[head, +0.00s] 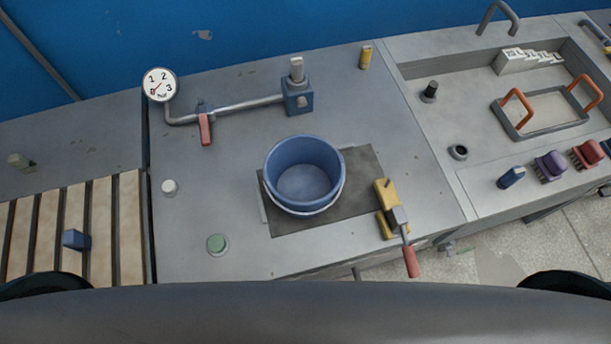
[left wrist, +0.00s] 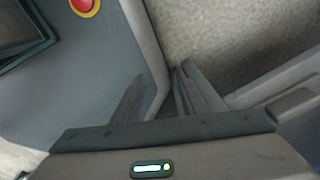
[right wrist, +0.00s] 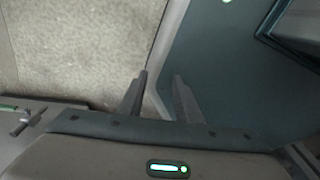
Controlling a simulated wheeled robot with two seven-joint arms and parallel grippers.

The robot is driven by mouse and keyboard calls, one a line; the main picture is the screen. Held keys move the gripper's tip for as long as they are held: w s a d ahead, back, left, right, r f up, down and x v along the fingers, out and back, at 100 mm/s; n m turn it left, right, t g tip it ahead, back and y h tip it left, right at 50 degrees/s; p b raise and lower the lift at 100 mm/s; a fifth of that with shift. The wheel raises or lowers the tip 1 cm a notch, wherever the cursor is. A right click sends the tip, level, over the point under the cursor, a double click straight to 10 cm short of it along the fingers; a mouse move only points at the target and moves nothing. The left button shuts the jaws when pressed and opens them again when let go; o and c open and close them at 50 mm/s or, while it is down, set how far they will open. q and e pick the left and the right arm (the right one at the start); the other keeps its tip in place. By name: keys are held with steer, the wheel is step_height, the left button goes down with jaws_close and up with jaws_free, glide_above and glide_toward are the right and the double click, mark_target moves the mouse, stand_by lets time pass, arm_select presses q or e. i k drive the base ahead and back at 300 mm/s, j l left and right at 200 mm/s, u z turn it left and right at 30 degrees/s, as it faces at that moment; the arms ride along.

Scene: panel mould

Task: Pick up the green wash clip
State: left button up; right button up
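No object is plainly recognisable as a green wash clip. A small dull grey-green piece (head: 20,160) lies on the grey bench at the far left in the head view; it is too small to tell its shape. A round green button-like piece (head: 217,243) sits on the middle bench, left of the blue bucket. My left gripper (left wrist: 162,74) shows in the left wrist view, fingers apart and empty. My right gripper (right wrist: 160,76) shows in the right wrist view, also open and empty. Neither gripper appears in the head view, and neither is near these pieces.
A blue bucket (head: 303,172) stands on a dark plate (head: 360,165). A yellow clamp with red handle (head: 410,262) is beside it. A gauge (head: 159,84) and pipe stand behind. A blue piece (head: 75,239) lies on slats. The sink (head: 455,75) with brushes is right.

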mark_target(18, 160)
steer(key=k, duration=1.25)
steer(key=u, duration=1.95)
steer(key=i+l, duration=0.1)
steer(key=l, duration=1.7)
steer(key=i+u, duration=0.05)
steer(key=i, duration=0.05)
